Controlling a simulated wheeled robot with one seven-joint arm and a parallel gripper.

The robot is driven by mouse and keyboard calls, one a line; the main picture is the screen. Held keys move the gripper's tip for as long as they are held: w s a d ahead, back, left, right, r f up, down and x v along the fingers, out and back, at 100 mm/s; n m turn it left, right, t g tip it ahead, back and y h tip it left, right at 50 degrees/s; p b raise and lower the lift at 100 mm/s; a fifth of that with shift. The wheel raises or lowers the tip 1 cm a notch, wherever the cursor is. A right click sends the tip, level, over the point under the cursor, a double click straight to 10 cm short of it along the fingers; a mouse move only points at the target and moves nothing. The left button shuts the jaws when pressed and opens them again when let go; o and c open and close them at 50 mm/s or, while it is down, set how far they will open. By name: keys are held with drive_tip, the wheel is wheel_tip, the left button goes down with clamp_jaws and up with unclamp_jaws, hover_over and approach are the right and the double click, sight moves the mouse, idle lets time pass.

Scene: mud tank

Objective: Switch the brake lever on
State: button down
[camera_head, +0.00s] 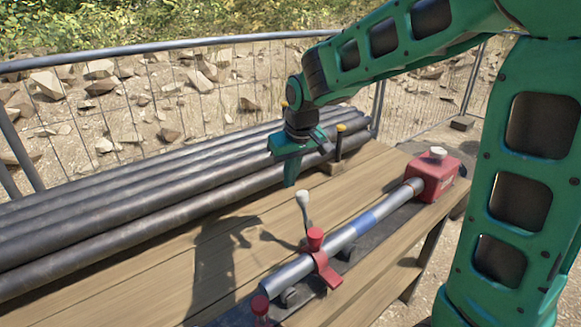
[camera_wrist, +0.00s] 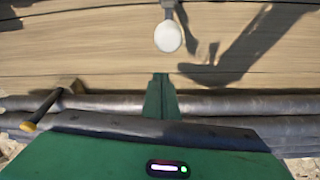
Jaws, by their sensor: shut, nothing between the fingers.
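A thin lever with a pale round knob (camera_head: 302,197) stands up beside the red clamp (camera_head: 322,262) on the bench. I take it as the brake lever; its lower end is partly hidden. In the wrist view its white knob (camera_wrist: 168,36) is at the top, just beyond my fingertips. My gripper (camera_head: 290,184) is shut and empty, pointing down above the bench, behind the lever and apart from it. In the wrist view the closed fingers (camera_wrist: 160,78) are in the middle.
A metal pipe with a blue band (camera_head: 357,229) runs through the clamp to a red box (camera_head: 432,177) with a white knob. Several dark pipes (camera_head: 150,205) lie at the left, held by a yellow-topped post (camera_head: 339,146). Bare planks (camera_head: 170,270) lie between. A mesh fence (camera_head: 180,95) stands behind.

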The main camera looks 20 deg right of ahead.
drive_tip(key=shift+s+d+r, duration=0.1)
drive_tip(key=shift+s+d, duration=0.1)
drive_tip(key=shift+s, duration=0.8)
drive_tip(key=shift+s+d, duration=0.15)
drive_tip(key=shift+s, duration=0.8)
drive_tip(key=shift+s, duration=0.15)
